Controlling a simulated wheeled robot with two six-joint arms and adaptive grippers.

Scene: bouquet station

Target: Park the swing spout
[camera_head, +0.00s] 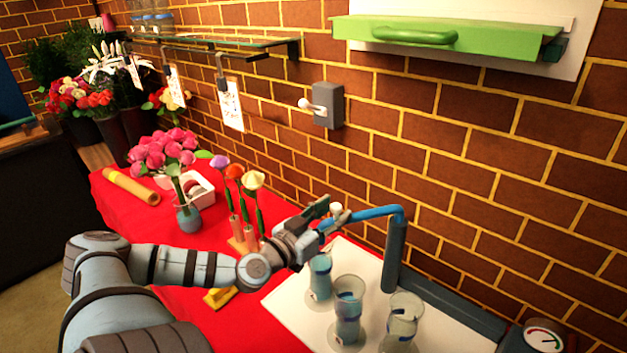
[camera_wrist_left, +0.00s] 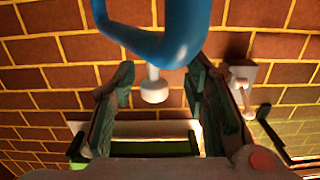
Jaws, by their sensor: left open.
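The swing spout (camera_head: 372,212) is a blue pipe on a dark upright post (camera_head: 395,257) near the brick wall, its arm reaching left. A small pale knob (camera_head: 337,209) is at its free end. My left gripper (camera_head: 327,214) is open at that end. In the left wrist view, the blue spout (camera_wrist_left: 165,38) crosses the top and the knob (camera_wrist_left: 154,88) shows between the two spread fingers of my left gripper (camera_wrist_left: 158,92). I cannot tell whether a finger touches it. My right gripper is not in view.
Several glasses (camera_head: 348,306) stand on a white board (camera_head: 290,300) below the spout. A gauge (camera_head: 543,337) is at the bottom right. A flower holder (camera_head: 240,243), a vase (camera_head: 188,217) and a yellow object (camera_head: 220,297) are on the red cloth. A wall switch (camera_head: 328,106) is above.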

